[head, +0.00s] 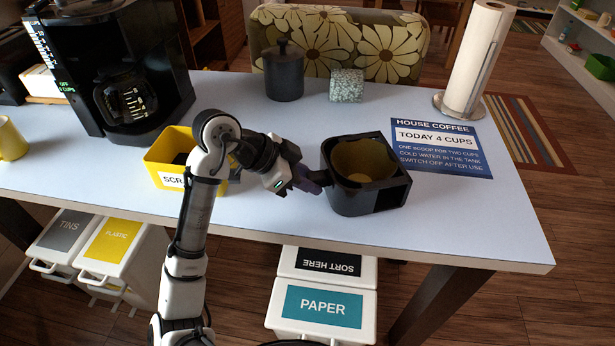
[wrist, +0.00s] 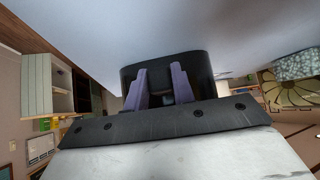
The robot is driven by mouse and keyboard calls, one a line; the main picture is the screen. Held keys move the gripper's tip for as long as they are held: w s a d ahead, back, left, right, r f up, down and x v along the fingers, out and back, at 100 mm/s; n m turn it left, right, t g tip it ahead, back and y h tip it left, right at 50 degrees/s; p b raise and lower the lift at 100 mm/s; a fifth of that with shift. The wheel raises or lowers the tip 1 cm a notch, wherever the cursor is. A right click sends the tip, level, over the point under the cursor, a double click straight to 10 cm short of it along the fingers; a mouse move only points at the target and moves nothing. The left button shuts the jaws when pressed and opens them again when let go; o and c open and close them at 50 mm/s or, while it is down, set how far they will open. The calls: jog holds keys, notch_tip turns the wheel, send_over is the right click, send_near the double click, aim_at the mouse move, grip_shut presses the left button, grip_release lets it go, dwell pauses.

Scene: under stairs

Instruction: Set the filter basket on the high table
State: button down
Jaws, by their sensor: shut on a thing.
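The filter basket (head: 392,192) is a black, open-topped holder with a brownish-yellow inside. In the head view it is at the right-centre of the pale high table (head: 479,222), upright over the tabletop. I cannot tell whether its base touches the table. My gripper (head: 314,182) reaches it from the left, its purple fingers shut on the basket's handle. In the wrist view the dark basket (wrist: 196,66) fills the space beyond the two fingers (wrist: 166,86), and the handle between them is mostly hidden.
A yellow scrap box (head: 158,160) stands left of my gripper. A black coffee maker (head: 120,70), dark canister (head: 284,75), speckled cube (head: 346,85) and paper towel stand (head: 477,60) are behind. A blue coffee sign (head: 440,150) lies right of the basket. The right front tabletop is clear.

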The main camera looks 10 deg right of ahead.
jog(key=c, duration=1.6)
grip_release()
jog(key=shift+f, duration=0.1)
jog(key=o, duration=0.4)
jog(key=shift+o, duration=0.2)
jog(key=shift+r, duration=0.25)
jog(key=b+v, duration=0.2)
jog(key=v, duration=1)
